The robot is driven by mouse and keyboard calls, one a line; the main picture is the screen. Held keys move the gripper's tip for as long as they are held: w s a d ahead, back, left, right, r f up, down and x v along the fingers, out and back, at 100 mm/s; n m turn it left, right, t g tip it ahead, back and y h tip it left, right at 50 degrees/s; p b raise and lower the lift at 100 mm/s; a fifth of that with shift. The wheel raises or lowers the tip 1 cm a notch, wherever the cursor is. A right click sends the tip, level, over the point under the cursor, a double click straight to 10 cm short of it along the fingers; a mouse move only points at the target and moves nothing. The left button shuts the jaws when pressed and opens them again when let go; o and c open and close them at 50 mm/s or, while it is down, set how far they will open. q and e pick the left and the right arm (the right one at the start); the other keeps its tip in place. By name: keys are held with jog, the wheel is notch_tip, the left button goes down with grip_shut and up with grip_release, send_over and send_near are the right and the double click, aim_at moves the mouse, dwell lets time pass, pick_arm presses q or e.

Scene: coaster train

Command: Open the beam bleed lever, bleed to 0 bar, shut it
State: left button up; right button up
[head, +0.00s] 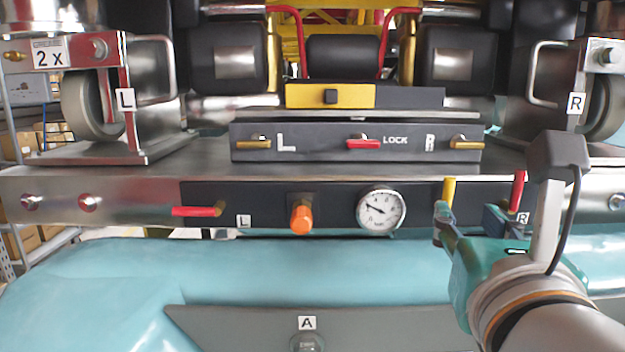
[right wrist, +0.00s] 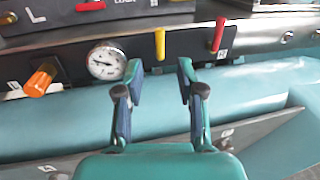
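A yellow lever (head: 449,189) stands upright on the dark panel of the beam, right of the gauge; it also shows in the right wrist view (right wrist: 160,44). I see no bleed label on it. The round white gauge (head: 381,210) has its needle pointing to the upper left, off to one side; the numbers are too small to read. In the right wrist view the gauge (right wrist: 106,60) sits left of my gripper. My right gripper (right wrist: 158,78) is open and empty, its fingers below and either side of the yellow lever, apparently not touching it. My left gripper is not in view.
A red lever (head: 194,211) marked L lies flat at left; a red lever (head: 518,190) marked R stands upright, close right of the yellow one. An orange knob (head: 301,215) sits left of the gauge. A lock panel (head: 330,150) is above, teal padding (head: 240,270) below.

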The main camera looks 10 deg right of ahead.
aim_at(450, 192)
jog(key=p+x, duration=0.1)
jog(key=x, duration=0.8)
grip_shut()
